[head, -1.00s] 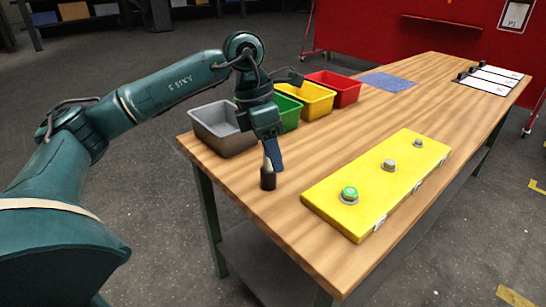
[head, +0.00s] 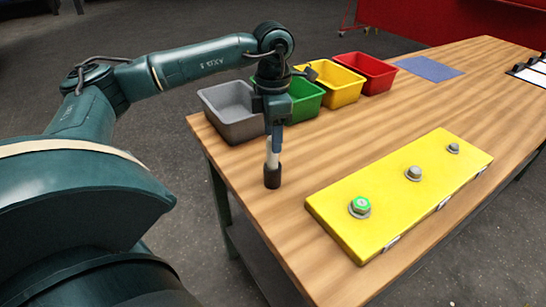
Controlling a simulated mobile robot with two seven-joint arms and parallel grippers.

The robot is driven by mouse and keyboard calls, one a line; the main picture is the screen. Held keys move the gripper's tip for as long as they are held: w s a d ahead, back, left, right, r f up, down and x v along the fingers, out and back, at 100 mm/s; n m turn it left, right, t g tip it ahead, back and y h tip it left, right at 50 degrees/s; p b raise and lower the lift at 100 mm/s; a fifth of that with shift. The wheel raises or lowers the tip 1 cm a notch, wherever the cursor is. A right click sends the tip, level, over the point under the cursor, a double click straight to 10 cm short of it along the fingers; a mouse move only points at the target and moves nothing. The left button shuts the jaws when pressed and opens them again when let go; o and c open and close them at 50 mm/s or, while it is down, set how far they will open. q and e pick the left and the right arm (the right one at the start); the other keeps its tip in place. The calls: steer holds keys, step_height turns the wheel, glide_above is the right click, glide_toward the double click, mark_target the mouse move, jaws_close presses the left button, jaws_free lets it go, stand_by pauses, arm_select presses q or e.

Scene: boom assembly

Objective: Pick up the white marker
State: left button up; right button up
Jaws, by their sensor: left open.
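A white marker (head: 271,157) stands upright near the table's left front edge, its lower end in a short dark cylinder. I cannot tell whether that dark part is a cap or a holder. My left gripper (head: 274,143) points straight down over the marker. Its jaws are open, with the fingers at the marker's upper part, which they partly hide. I cannot tell whether a finger touches it. My right gripper is not in view.
Grey (head: 230,128), green (head: 307,103), yellow (head: 343,90) and red (head: 376,78) bins line the table's (head: 455,105) far left side. A yellow panel (head: 395,205) with a green-topped bolt lies to the right. A blue mat (head: 428,69) lies farther back.

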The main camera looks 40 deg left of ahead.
mark_target(272, 158)
arm_select(q)
steer(key=f, duration=0.3)
steer(key=f+p, duration=0.1)
steer(key=shift+s+d+f, duration=0.15)
steer(key=shift+s+f, duration=0.2)
steer(key=shift+f, duration=0.35)
steer(key=shift+c, duration=0.4)
jaws_close()
